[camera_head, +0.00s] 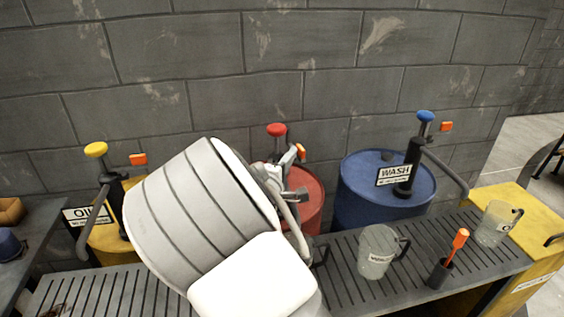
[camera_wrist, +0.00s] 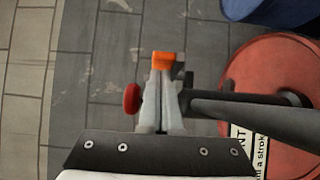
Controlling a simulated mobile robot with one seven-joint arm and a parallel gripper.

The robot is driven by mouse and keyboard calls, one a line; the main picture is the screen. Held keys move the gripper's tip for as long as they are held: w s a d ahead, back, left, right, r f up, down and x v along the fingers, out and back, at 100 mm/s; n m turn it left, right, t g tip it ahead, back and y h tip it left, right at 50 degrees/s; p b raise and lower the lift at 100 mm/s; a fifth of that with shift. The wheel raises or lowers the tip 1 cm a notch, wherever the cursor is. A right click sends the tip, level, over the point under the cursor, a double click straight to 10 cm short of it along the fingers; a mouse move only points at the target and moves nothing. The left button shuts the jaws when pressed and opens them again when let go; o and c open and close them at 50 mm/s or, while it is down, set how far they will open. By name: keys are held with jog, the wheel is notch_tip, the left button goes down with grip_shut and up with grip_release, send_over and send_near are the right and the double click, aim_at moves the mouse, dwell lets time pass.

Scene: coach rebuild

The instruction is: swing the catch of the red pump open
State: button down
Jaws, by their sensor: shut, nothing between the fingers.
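The red pump stands on a red drum (camera_head: 312,200), and its red knob (camera_head: 277,130) shows above my arm. Its orange catch (camera_head: 299,152) is beside the pump head. My gripper (camera_head: 291,158) is right at the catch. In the wrist view the pale fingers (camera_wrist: 162,75) are shut together, with the orange catch (camera_wrist: 164,61) at their tips. They appear to touch it, but I cannot be sure. The red knob (camera_wrist: 131,98) is just left of the fingers, and the dark spout (camera_wrist: 250,110) runs to the right. My arm hides much of the pump body.
A yellow-knobbed pump (camera_head: 96,150) stands at the left, and a blue drum (camera_head: 365,190) with a blue-knobbed pump (camera_head: 425,117) at the right. A glass jug (camera_head: 377,252), an orange-handled tool (camera_head: 460,239) and another jug (camera_head: 497,224) stand on the slatted bench (camera_head: 330,284). A block wall is behind.

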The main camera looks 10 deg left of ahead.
dwell(0.3)
jog(key=p, duration=0.1)
jog(key=d+p, duration=0.1)
jog(key=p, duration=0.1)
jog(key=shift+w+d+r, duration=0.2)
jog(key=shift+w+d, duration=0.05)
jog(key=shift+w, duration=0.15)
jog(key=shift+f+p, duration=0.1)
jog(key=shift+p, duration=0.2)
jog(key=shift+d+f, duration=0.1)
jog(key=shift+s, duration=0.1)
